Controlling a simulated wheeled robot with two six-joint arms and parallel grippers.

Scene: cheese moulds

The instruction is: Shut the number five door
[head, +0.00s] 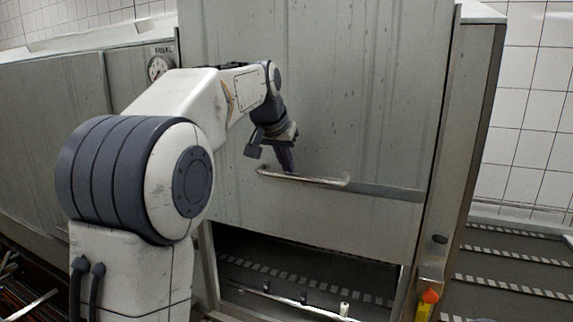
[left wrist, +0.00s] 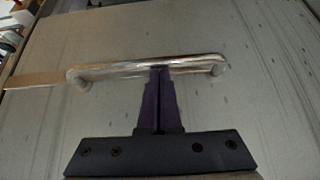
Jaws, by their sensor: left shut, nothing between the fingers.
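A tall grey metal door (head: 350,95) fills the middle of the head view, and its lower edge stands above a dark opening (head: 290,270). I see no number on it. A bar handle (head: 310,181) runs across its lower part; the handle also shows in the left wrist view (left wrist: 120,70). My left gripper (head: 288,170) is shut and empty, with its purple fingertips (left wrist: 160,72) at the handle bar. I cannot tell whether they press on it. My right gripper is not in view.
A conveyor with dashed white marks (head: 515,255) lies to the right. A yellow and red switch (head: 428,300) sits on the frame at the lower right. A dial marked FINAL (head: 158,68) is on the panel at the left.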

